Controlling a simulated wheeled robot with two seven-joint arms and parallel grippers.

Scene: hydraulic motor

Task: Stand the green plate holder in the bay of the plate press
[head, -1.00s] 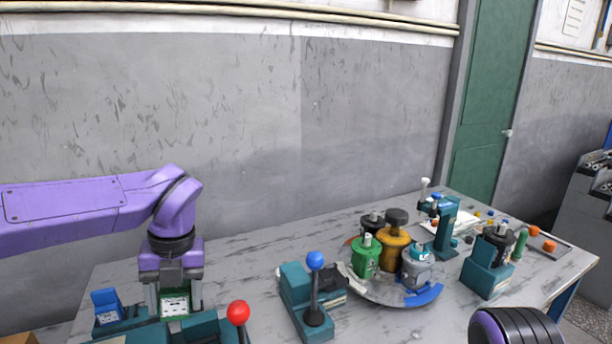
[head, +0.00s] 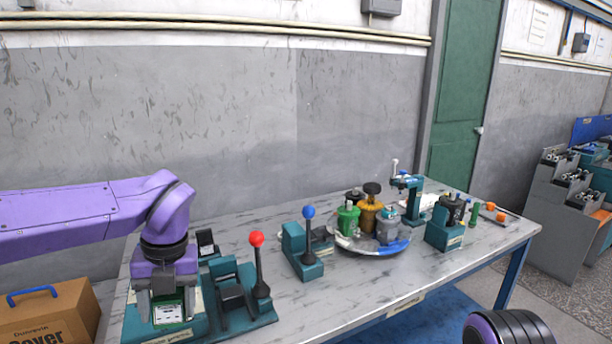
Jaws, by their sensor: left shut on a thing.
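My left gripper (head: 166,300) points down at the lower left and is shut on the green plate holder (head: 168,324). The holder is a small green frame with a pale plate face showing between the fingers. It is low over the left part of a teal fixture (head: 224,310) with a red-ball lever (head: 257,262), which may be the plate press. The arm and gripper hide what is directly behind the holder, and I cannot tell whether its base touches the fixture. My right gripper is out of view.
A second teal fixture (head: 293,252) with a blue-ball lever stands to the right. Beyond it, a round tray (head: 352,246) carries several motor parts. More teal stations stand at the table's right end. A cardboard box (head: 50,315) is at the far left. The front right tabletop (head: 370,285) is clear.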

